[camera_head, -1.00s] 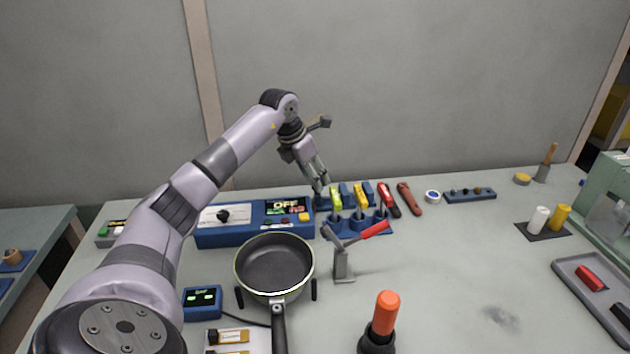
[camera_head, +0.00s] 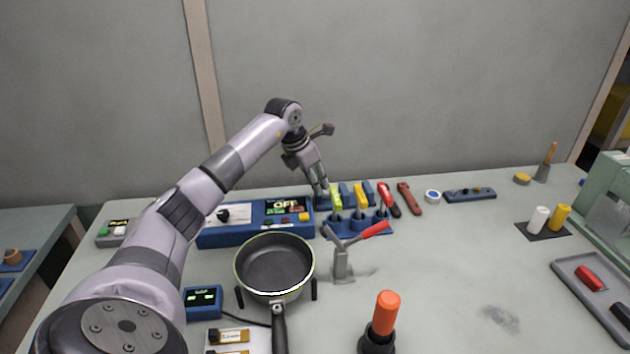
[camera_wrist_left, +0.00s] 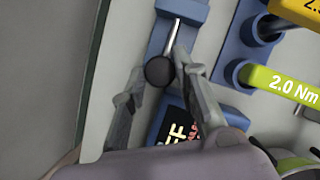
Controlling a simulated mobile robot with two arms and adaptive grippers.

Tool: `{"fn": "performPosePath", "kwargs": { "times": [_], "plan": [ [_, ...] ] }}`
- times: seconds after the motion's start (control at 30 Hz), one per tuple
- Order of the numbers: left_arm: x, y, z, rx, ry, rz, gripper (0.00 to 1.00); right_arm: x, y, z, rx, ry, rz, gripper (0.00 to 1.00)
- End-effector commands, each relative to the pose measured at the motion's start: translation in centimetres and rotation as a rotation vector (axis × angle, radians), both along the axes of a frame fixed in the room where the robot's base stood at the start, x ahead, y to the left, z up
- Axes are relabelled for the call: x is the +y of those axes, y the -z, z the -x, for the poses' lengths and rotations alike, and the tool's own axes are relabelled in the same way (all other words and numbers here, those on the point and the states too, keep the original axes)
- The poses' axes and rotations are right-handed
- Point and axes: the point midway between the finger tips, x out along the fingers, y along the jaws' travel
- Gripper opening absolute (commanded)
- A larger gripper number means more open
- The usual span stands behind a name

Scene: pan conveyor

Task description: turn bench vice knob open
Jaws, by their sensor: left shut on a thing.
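The bench vice is a small blue block with a metal handle rod, seen in the left wrist view (camera_wrist_left: 183,10). The rod ends in a round black knob (camera_wrist_left: 158,72). My left gripper (camera_wrist_left: 158,68) has one finger on each side of the knob and is shut on it. In the head view, my left gripper (camera_head: 323,196) reaches down at the back of the bench, between the blue control box and the tool rack, and mostly hides the vice. My right gripper is not in view.
A blue control box (camera_head: 243,237) stands left of the gripper. A blue rack (camera_head: 350,230) with yellow-green torque drivers stands close on the right. A red-handled toggle clamp (camera_head: 341,265) and a pan (camera_head: 273,265) stand in front. The bench's right middle is mostly clear.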

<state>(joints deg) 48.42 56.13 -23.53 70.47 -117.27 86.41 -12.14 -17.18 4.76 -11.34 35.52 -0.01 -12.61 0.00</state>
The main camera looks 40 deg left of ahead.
Motion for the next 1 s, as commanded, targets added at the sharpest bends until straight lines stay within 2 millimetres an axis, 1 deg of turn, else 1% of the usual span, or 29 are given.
{"fn": "performPosePath", "kwargs": {
  "times": [0.03,0.27,0.43,0.6,0.73,1.0],
  "plan": [
    [0.0,0.0,0.0,0.0,0.0,-0.001,0.15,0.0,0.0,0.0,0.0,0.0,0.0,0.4],
    [0.0,0.0,0.0,0.0,0.0,-0.001,0.0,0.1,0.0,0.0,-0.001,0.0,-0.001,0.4],
    [0.0,-0.2,0.0,0.002,-0.038,-0.002,0.0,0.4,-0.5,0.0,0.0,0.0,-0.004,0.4],
    [-0.1,-0.3,0.0,0.002,-0.163,-0.003,0.0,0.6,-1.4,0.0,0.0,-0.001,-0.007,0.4],
    [-0.2,-0.2,0.0,0.0,-0.245,-0.001,0.0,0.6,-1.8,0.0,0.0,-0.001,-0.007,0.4],
    [-0.2,-0.1,-0.1,-0.003,-0.28,0.001,0.0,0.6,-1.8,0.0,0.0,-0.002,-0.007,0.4]
  ]
}}
